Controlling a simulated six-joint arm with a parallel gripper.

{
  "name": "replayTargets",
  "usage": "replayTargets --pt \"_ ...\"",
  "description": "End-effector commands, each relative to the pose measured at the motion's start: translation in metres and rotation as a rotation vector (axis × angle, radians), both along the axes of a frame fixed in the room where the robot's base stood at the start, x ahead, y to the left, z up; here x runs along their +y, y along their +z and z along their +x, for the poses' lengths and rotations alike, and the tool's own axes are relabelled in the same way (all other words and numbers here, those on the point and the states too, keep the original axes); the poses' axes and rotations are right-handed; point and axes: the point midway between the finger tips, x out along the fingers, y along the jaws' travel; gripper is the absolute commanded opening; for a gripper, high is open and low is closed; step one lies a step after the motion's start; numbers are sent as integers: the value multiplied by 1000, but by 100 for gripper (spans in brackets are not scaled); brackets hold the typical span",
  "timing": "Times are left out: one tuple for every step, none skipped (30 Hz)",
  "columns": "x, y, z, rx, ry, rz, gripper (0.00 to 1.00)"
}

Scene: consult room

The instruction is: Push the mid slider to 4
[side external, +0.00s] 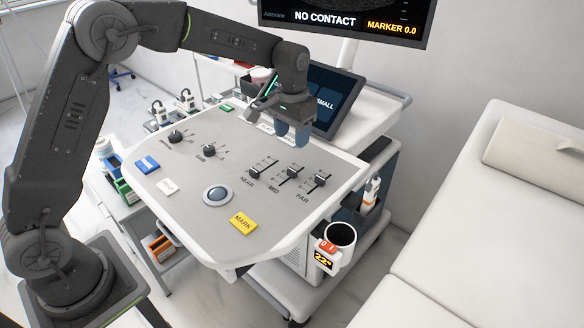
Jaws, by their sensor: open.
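The mid slider (293,171) is a dark knob in a slanted slot above the printed word MID, between the near slider (256,169) and the far slider (320,180). It sits near the middle of its slot or a little beyond it; the scale numbers are too small to read.
The panel also bears two dark dials (209,150), a trackball (215,195) and a yellow MARK button (243,222). A tilted touchscreen (335,100) stands close behind my gripper. A monitor (345,18) hangs above.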

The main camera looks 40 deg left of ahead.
Motion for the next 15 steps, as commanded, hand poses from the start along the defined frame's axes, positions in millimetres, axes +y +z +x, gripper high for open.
replayTargets --pt "0 -12 -1 7 0 0 53" --pt "0 -18 -1 5 0 0 53" --pt "0 -27 -1 6 0 0 53" --pt "0 -34 -1 6 0 0 53" --pt "0 -40 -1 6 0 0 53" --pt "0 -48 -1 6 0 0 53" --pt "0 -54 -1 5 0 0 53" --pt "0 -60 -1 6 0 0 53" --pt "0 -67 -1 5 0 0 53" --pt "0 -73 -1 5 0 0 53" --pt "0 -78 -1 5 0 0 53" --pt "0 -83 -1 3 0 0 53" --pt "0 -87 -1 3 0 0 53" --pt "0 -91 -1 3 0 0 53" --pt "0 -95 0 2 0 0 53"
